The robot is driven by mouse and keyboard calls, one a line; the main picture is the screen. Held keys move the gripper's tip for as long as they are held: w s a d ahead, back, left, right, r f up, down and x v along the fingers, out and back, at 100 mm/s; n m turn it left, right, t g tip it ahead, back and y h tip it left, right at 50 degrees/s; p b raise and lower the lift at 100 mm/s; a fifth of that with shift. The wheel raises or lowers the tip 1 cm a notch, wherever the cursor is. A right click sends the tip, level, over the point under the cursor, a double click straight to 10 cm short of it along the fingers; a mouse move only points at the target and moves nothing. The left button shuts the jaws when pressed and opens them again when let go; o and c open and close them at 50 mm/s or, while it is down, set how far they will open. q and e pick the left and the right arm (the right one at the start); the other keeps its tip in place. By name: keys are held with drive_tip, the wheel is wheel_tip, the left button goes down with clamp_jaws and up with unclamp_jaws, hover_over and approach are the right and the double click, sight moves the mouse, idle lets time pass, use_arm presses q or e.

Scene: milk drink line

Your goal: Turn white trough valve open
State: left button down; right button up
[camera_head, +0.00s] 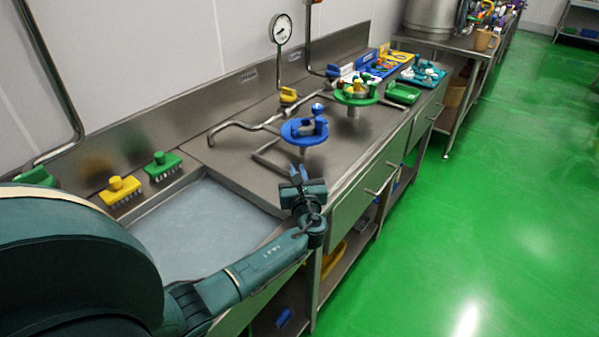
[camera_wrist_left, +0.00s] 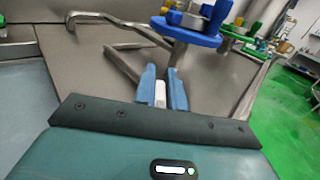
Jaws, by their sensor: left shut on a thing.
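My left gripper (camera_head: 299,174) is over the front right corner of the steel trough. In the left wrist view its two blue fingers (camera_wrist_left: 162,88) are shut on a small white piece, which looks like the white trough valve (camera_wrist_left: 160,96). The fingers press on both sides of it. A steel pipe runs away from just behind the fingers. In the head view the valve is mostly hidden by the gripper. The trough (camera_head: 141,213) holds a flat grey-blue surface. My right gripper is not in view.
A blue round stand (camera_head: 296,137) with parts on it rises just beyond the gripper. A green round stand (camera_head: 370,99) is farther back. A yellow brush (camera_head: 120,189) and a green brush (camera_head: 161,164) lie on the trough's back ledge. The green floor at right is clear.

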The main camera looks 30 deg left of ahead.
use_arm(q)
drive_tip(key=shift+n+g+y+b, duration=0.4)
drive_tip(key=shift+n+g+y, duration=0.6)
drive_tip(key=n+g+y+b, duration=0.1)
drive_tip(key=g, duration=0.1)
drive_tip(key=shift+s+a+n+g+y, duration=0.1)
drive_tip(key=shift+a+n+g+y, duration=0.05)
drive_tip(key=shift+n+g+y, duration=0.2)
drive_tip(key=shift+s+f+n+g+y+b, duration=0.1)
drive_tip(key=shift+n+g+y+b, duration=0.45)
drive_tip(key=shift+n+g+b, duration=0.5)
drive_tip(key=shift+s+a+n+g+y+b, duration=0.15)
drive_tip(key=shift+n+g+y+b, duration=0.25)
drive_tip(key=shift+g, duration=0.7)
drive_tip(key=shift+s+n+g+b, duration=0.1)
drive_tip(key=shift+n+g+b, duration=0.75)
drive_tip(key=shift+g, duration=0.25)
drive_tip(key=shift+s+a+r+n+g, duration=0.1)
drive_tip(key=shift+r+n+g, duration=0.1)
drive_tip(key=shift+n+g, duration=0.25)
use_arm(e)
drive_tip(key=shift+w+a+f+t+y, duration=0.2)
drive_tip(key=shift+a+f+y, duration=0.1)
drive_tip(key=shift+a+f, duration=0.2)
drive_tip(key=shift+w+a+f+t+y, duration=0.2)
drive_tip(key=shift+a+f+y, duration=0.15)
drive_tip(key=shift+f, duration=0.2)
